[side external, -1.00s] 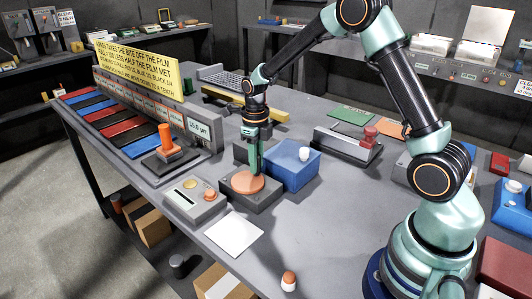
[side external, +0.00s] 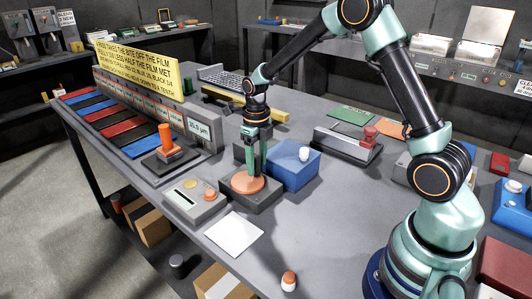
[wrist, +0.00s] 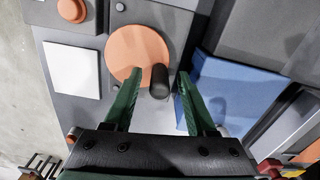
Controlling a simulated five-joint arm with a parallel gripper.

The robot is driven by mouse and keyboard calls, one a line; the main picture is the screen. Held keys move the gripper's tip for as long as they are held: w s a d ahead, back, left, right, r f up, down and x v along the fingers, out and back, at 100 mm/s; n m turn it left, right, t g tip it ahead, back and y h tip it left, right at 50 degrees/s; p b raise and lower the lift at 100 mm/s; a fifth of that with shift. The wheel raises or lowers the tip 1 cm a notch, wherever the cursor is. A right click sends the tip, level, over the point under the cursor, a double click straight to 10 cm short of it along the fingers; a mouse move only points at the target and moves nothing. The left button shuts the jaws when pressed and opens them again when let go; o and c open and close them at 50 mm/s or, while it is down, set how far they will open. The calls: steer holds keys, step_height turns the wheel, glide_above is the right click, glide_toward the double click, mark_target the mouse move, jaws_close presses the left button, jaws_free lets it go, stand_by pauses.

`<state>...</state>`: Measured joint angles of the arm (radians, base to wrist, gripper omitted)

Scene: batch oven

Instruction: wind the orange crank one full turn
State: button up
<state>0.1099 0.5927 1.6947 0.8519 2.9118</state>
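The orange crank (side external: 246,184) is a flat orange disc on a grey box. In the wrist view the disc (wrist: 128,52) carries an upright dark handle (wrist: 159,82) near its edge. My gripper (side external: 256,170) points down over the crank. In the wrist view the two green fingers of my gripper (wrist: 158,78) stand apart, one on each side of the handle, with gaps visible. The handle is hidden behind the fingers in the side view.
A blue box with a white knob (side external: 304,153) stands close to the right of the crank. A grey panel with an orange button (side external: 210,194) is at its left. A white sheet (side external: 233,235) lies in front. The table's front middle is mostly clear.

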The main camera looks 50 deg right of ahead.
step_height(320, 180, up, 12)
stand_by(0.6)
